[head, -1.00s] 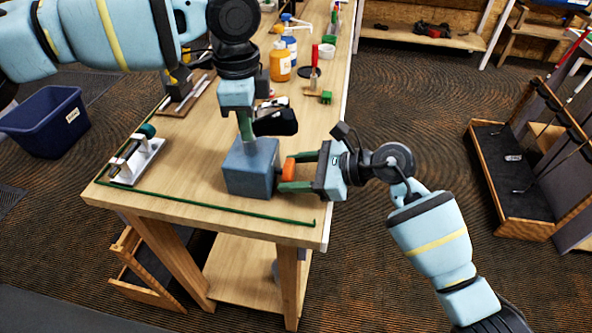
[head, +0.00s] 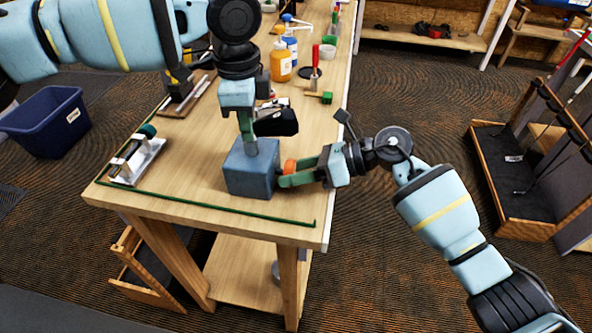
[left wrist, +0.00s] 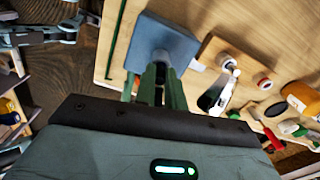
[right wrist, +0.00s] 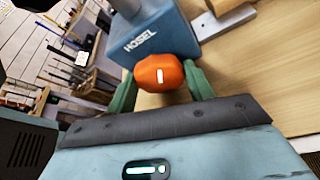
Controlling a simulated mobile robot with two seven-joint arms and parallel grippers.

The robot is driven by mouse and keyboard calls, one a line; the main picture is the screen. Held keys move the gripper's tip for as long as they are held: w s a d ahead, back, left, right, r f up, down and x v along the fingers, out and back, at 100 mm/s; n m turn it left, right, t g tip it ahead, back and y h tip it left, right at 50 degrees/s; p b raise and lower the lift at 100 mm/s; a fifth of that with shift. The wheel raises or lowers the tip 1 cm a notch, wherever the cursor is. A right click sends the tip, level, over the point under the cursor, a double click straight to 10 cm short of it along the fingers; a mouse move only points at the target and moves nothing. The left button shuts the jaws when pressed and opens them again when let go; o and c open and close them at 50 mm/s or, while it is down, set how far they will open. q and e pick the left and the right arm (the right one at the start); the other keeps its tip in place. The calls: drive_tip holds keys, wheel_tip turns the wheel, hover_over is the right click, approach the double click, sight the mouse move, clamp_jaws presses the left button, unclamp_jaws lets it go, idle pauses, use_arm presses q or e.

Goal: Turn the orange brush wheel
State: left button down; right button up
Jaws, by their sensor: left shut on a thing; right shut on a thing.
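The orange brush wheel (head: 290,166) is on the right side of the blue-grey box (head: 250,180), which is marked "HOSEL" in the right wrist view (right wrist: 150,38). My right gripper (head: 285,173) is shut on the wheel. In the right wrist view the orange wheel (right wrist: 160,73) sits between the green fingers, with a white mark on its face. My left gripper (head: 247,130) is above the box, its fingers pointing down and shut on the grey post (head: 252,148) on the box's top.
The box stands on a wooden bench (head: 200,195) with a green strip along its front edge. A clamp fixture (head: 137,160) stands at the left. Bottles (head: 281,62) and tools lie further back. A blue bin (head: 48,122) is on the floor.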

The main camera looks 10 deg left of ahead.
drive_tip(key=shift+w+f+m+g, duration=0.15)
drive_tip(key=shift+m+g, duration=0.45)
drive_tip(key=shift+m, duration=0.4)
drive_tip(key=shift+d, duration=0.1)
drive_tip(key=o, duration=1)
drive_tip(key=shift+s+n+t, duration=0.2)
drive_tip(key=shift+n+t, duration=0.4)
drive_tip(key=shift+n, duration=0.3)
drive_tip(key=n+t, duration=0.3)
drive_tip(key=n, duration=0.1)
drive_tip(key=shift+s, duration=0.15)
drive_tip(key=v, duration=1.2)
